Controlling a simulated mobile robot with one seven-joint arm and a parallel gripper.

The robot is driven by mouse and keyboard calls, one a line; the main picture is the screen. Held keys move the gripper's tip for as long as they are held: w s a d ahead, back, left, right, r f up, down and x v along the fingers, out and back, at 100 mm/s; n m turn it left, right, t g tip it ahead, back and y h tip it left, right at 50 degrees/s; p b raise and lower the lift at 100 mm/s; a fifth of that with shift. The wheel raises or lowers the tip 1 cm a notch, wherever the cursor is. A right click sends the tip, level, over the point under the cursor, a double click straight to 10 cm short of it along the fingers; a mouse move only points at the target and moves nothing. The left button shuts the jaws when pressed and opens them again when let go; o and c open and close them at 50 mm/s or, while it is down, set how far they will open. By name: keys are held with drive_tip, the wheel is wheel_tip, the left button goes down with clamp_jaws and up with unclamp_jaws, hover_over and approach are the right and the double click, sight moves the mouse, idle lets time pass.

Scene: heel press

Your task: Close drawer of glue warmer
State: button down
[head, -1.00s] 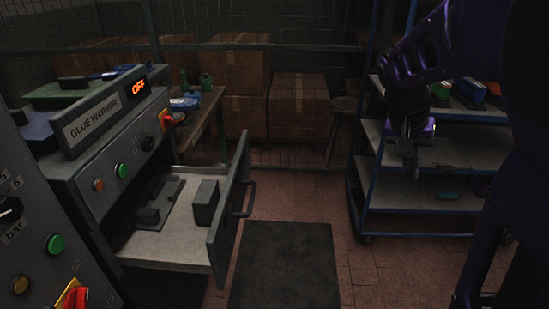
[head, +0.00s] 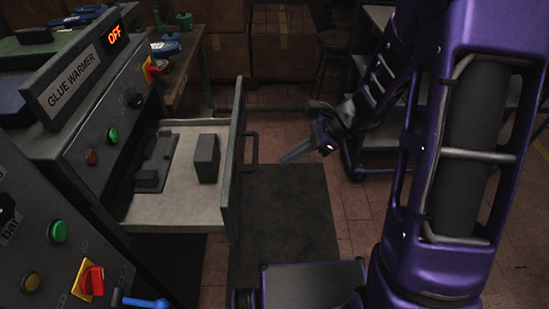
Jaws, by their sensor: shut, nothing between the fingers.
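The glue warmer (head: 75,128) is a grey machine at the left with a lit "OFF" display. Its drawer (head: 190,213) stands pulled out to the right, with dark blocks lying inside. The drawer front (head: 233,165) is a grey panel, and its handle (head: 255,150) sticks out on the right side. My gripper (head: 284,160) is shut and empty. In the picture it is just right of the handle and points left toward it. A small gap shows between them; how far apart they are in depth I cannot tell.
A dark mat (head: 290,205) lies on the tiled floor right of the drawer. A control panel (head: 60,255) with buttons and a red switch is at the lower left. A workbench (head: 190,60), cartons (head: 275,45) and a blue-framed rack (head: 372,100) stand behind.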

sight(239, 181)
drive_tip(key=x, duration=0.3)
drive_tip(key=a+r+x, duration=0.1)
drive_tip(key=x, duration=0.6)
drive_tip(key=shift+a+r+b, duration=0.2)
drive_tip(key=shift+a+b, duration=0.15)
drive_tip(key=shift+b, duration=0.05)
drive_tip(key=shift+a, duration=0.5)
drive_tip(key=a, duration=1.7)
drive_tip(key=w+a, duration=0.1)
drive_tip(key=a, duration=0.8)
drive_tip(key=shift+a, duration=0.25)
drive_tip(key=shift+s+a+r, duration=0.1)
drive_tip(key=shift+a, duration=0.05)
drive_tip(key=shift+p, duration=0.3)
